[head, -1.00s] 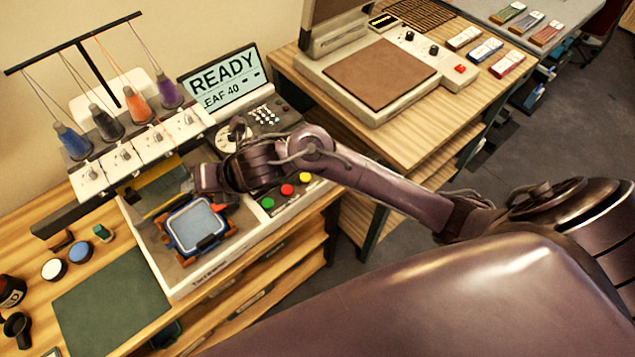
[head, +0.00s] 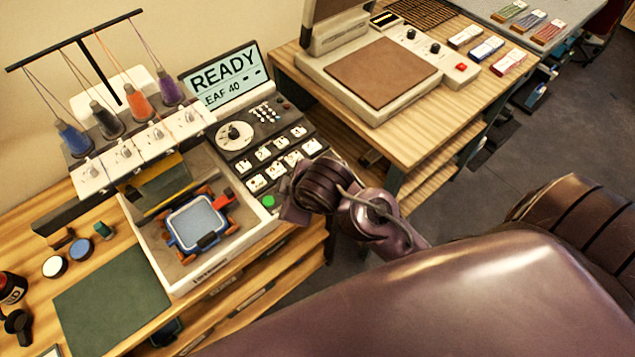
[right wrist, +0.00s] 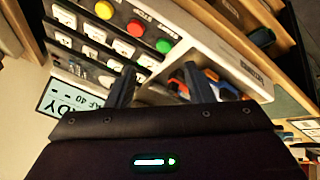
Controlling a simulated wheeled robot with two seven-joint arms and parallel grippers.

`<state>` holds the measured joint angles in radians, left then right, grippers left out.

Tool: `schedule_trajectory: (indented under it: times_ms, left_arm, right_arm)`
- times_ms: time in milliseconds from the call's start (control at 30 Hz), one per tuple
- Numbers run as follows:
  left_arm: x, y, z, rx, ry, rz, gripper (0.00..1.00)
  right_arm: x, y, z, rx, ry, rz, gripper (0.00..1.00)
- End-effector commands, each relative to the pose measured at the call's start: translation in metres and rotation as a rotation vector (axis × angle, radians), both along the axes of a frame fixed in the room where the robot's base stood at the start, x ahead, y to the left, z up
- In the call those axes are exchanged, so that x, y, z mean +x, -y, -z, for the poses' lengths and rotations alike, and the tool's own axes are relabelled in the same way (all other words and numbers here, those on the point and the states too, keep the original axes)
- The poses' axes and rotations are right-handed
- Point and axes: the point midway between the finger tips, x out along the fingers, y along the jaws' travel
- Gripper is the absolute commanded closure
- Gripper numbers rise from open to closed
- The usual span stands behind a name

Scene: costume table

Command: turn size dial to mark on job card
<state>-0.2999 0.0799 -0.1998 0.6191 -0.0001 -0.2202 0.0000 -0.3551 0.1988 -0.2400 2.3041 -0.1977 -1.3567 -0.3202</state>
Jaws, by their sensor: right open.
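The white round dial (head: 234,135) sits on the machine's dark control panel, just below the display (head: 222,80), which reads "READY" and "LEAF 40 - -". Its pointer setting is too small to read. My right gripper (head: 290,207) is over the panel's front edge, by the green button (head: 268,201), apart from the dial. In the right wrist view its two dark fingers are spread and empty (right wrist: 160,86), with the panel's keys and buttons beyond them. I cannot make out a job card. My left gripper is not in view.
A blue hoop (head: 197,223) lies in the machine's tray. Thread cones (head: 135,105) stand on the rack behind. A green mat (head: 110,300) and small pots (head: 80,250) are at left. A press (head: 380,75) stands on the table at the back right.

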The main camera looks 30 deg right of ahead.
Motion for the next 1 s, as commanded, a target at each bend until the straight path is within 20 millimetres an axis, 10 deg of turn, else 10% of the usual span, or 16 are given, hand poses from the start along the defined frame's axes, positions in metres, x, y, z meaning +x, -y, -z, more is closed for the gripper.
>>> schedule_trajectory:
  times_ms: [433, 1000]
  left_arm:
    - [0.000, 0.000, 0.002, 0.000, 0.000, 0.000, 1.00]
    - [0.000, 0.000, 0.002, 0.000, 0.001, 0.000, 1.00]
  right_arm:
    - [-0.037, 0.036, 0.051, 0.124, -0.187, 0.388, 0.52]
    - [-0.041, 0.040, 0.058, 0.134, -0.206, 0.430, 0.53]
